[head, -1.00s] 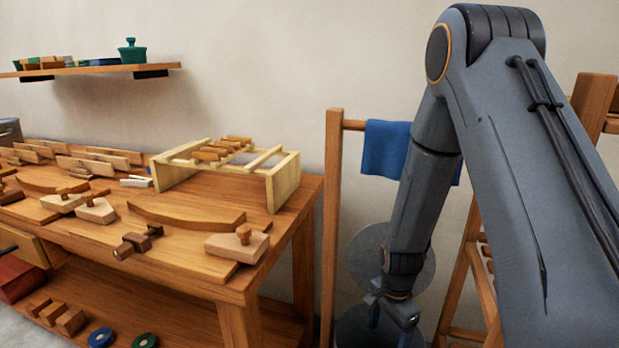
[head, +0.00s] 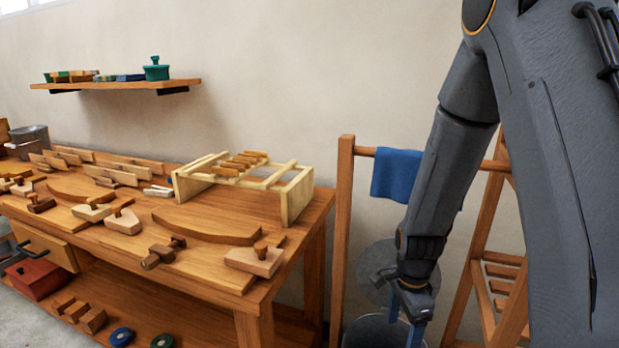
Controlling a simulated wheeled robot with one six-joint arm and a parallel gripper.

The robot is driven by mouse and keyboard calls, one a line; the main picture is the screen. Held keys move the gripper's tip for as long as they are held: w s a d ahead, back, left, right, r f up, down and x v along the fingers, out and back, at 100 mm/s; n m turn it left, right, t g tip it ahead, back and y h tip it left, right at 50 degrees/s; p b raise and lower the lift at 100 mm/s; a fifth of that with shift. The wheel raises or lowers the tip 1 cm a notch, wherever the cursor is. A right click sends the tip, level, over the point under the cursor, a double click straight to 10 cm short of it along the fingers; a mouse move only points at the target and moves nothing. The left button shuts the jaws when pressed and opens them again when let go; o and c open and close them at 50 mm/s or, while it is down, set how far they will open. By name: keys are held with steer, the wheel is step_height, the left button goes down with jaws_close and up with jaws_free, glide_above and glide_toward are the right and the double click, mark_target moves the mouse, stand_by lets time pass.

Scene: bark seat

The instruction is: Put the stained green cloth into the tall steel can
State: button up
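A round grey steel can (head: 362,333) stands on the floor under the rack, cut off by the bottom edge. Its round lid (head: 372,258) is up behind it. My gripper (head: 405,318) hangs in front of the lid and over the can's right part in the picture. Its two blue fingers are apart, and no cloth shows between them. I see no green cloth; the inside of the can is mostly hidden. A blue cloth (head: 396,176) hangs on the rack rail, partly behind my arm.
A wooden workbench (head: 215,269) covered with wooden parts and a slatted frame (head: 298,190) fills the left. A rack post (head: 342,240) stands between bench and can. A ladder-like wooden stand (head: 483,240) is right of the can. A wall shelf (head: 120,85) hangs above the bench.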

steer(key=a+r+n+p, duration=0.1)
steer(key=a+r+p, duration=0.2)
steer(key=r, duration=0.9)
steer(key=a+r+n+p, duration=0.1)
steer(key=r+p, duration=0.4)
steer(key=r, duration=0.7)
steer(key=shift+w+a, duration=0.3)
steer(key=shift+a, duration=0.6)
steer(key=s+d+f+n+t, duration=0.1)
steer(key=s+d+n, duration=0.3)
steer(key=s+n, duration=0.8)
steer(key=shift+d+f+n, duration=0.2)
steer(key=shift+f+n, duration=0.3)
steer(key=shift+n, duration=0.1)
steer(key=shift+s+f+n, duration=0.1)
steer(key=shift+s+n, duration=0.45)
steer(key=shift+n, duration=0.05)
steer(key=shift+c, duration=0.4)
